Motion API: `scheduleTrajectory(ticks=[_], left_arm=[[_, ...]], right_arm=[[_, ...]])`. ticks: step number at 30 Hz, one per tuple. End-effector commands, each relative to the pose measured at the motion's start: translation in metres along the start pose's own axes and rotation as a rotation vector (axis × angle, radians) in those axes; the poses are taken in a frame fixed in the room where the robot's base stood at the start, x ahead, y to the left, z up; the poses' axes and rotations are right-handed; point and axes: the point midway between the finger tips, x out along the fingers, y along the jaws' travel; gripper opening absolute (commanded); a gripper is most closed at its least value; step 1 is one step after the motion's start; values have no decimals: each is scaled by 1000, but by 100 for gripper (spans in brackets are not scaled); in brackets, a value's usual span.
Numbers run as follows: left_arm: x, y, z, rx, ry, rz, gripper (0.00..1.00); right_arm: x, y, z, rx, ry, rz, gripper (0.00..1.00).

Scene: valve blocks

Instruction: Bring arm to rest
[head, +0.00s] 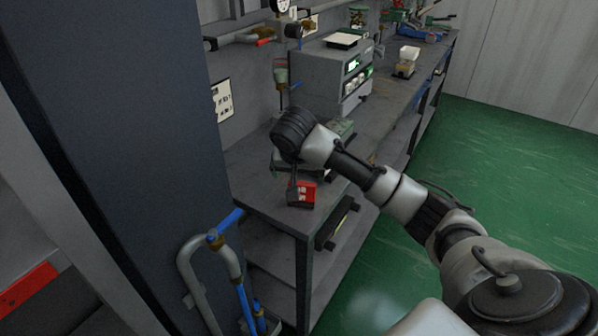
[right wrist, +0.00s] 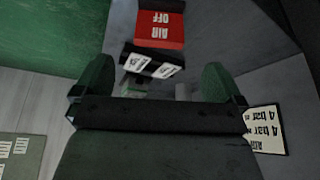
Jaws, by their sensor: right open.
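My right arm reaches in from the right of the head view, over the near end of the grey workbench (head: 253,190). Its right gripper (head: 293,182) points down beside a red block (head: 306,194) with white labels, partly hidden behind the wrist. In the right wrist view the right gripper (right wrist: 157,84) has its two fingers wide apart with nothing held between them. My left gripper is not in view.
A grey instrument box (head: 325,72) stands farther back on the bench. A dark column (head: 120,130) fills the left. A bent pipe with a blue handle (head: 228,220) stands in front of the bench. The green floor (head: 500,160) at right is clear.

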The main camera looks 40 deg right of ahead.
Motion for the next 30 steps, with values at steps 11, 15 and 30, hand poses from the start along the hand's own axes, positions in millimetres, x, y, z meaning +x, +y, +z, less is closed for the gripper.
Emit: scheduleTrajectory(ticks=[11,15,30], left_arm=[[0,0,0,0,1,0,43],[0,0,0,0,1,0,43],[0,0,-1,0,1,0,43]], right_arm=[[-2,0,0,1,-1,0,100],[-2,0,0,1,0,0,100],[46,-11,188,-522,-87,-199,100]])
